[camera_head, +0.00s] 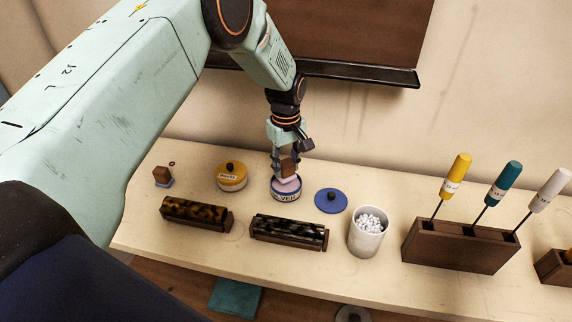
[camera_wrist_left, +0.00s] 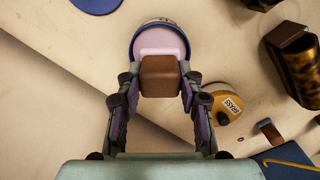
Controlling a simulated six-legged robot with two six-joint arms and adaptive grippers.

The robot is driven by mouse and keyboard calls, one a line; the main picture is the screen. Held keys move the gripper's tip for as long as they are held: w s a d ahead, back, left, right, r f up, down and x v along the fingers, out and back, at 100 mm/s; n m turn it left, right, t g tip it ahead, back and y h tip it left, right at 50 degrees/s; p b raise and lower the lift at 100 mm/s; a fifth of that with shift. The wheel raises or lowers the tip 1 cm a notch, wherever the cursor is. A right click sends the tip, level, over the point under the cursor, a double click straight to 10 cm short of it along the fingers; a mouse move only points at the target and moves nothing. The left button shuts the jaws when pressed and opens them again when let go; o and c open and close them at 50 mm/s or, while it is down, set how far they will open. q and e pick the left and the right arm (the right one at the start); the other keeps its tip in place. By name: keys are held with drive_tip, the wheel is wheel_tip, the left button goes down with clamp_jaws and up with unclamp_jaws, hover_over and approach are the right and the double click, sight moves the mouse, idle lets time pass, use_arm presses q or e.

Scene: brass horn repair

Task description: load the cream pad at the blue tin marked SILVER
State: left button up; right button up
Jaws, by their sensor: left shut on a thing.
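My left gripper (camera_head: 287,160) is shut on a brown wooden block (camera_head: 289,166), the handle of a pale pad (camera_head: 287,182). The pad is down at the mouth of the open blue tin (camera_head: 285,195), whose label is partly readable as SILVER. In the left wrist view the block (camera_wrist_left: 160,76) sits between the fingers (camera_wrist_left: 160,84), over the tin's blue rim (camera_wrist_left: 133,46) and pinkish filling (camera_wrist_left: 160,32). I cannot tell how firmly the pad touches the filling. The tin's blue lid (camera_head: 331,201) lies to its right. My right gripper is not in view.
A yellow tin (camera_head: 231,177), marked BRASS in the wrist view (camera_wrist_left: 226,104), stands left with its lid on. A second block with a blue pad (camera_head: 163,177) is farther left.

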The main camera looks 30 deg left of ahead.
sight(286, 162)
use_arm(q)
drive_tip(key=shift+r+p, duration=1.7)
drive_tip(key=shift+r, duration=0.6)
drive_tip(key=shift+f, duration=0.15)
drive_tip(key=shift+s, duration=0.1)
